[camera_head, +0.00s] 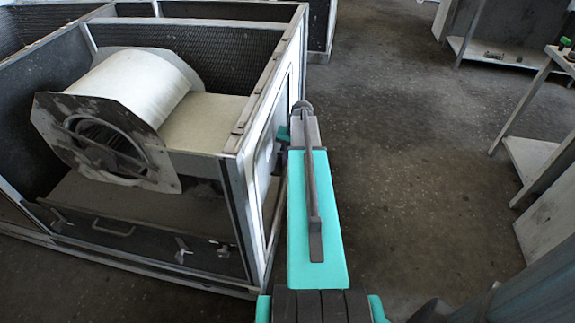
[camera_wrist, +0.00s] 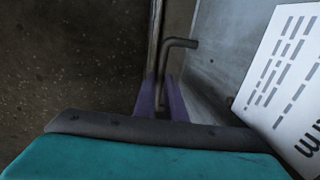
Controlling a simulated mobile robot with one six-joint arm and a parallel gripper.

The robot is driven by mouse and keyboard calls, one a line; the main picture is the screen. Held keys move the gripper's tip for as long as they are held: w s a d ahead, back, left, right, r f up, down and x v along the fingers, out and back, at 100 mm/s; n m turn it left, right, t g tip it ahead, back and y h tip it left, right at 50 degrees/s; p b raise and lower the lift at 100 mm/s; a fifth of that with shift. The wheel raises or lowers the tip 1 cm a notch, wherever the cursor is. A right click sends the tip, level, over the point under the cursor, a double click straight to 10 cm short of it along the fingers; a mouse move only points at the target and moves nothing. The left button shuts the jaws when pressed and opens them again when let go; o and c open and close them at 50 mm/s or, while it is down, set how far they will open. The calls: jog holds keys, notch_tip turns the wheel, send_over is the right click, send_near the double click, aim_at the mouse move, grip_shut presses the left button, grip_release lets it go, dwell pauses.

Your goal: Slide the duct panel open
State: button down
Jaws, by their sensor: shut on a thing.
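The duct panel (camera_wrist: 222,45) is a flat grey metal sheet filling the right of the wrist view. It bears a white label (camera_wrist: 285,75) with dark print. A dark bent-bar handle (camera_wrist: 180,43) stands out from the panel. My gripper (camera_wrist: 160,98) shows there as two purple fingers, closed around the lower part of the handle. In the head view the panel (camera_head: 263,160) is seen at a steep angle on the right side of the housing. My teal arm lies alongside it and hides the handle and the fingertips.
The open-topped blower housing (camera_head: 238,135) holds a white drum-shaped blower (camera_head: 140,85). Its front has a drawer-like tray (camera_head: 115,232) with a handle and latches. Bare dark floor (camera_head: 420,130) lies to the right. A workbench (camera_head: 535,160) stands at the far right.

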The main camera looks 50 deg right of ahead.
notch_tip(320, 180, up, 6)
jog(key=shift+s+d+f+p, duration=0.1)
jog(key=shift+s+d+p, duration=0.05)
jog(key=shift+p, duration=1.1)
jog(key=c, duration=1.8)
grip_release()
jog(key=shift+s+d+r, duration=0.2)
jog(key=shift+s+r, duration=0.15)
jog(key=shift+r, duration=1.9)
jog(key=shift+s+d+r, duration=0.2)
jog(key=shift+s+r, duration=0.15)
jog(key=shift+r, duration=1.9)
jog(key=shift+s+d+r, duration=0.2)
jog(key=shift+s+r, duration=0.15)
jog(key=shift+r, duration=1.9)
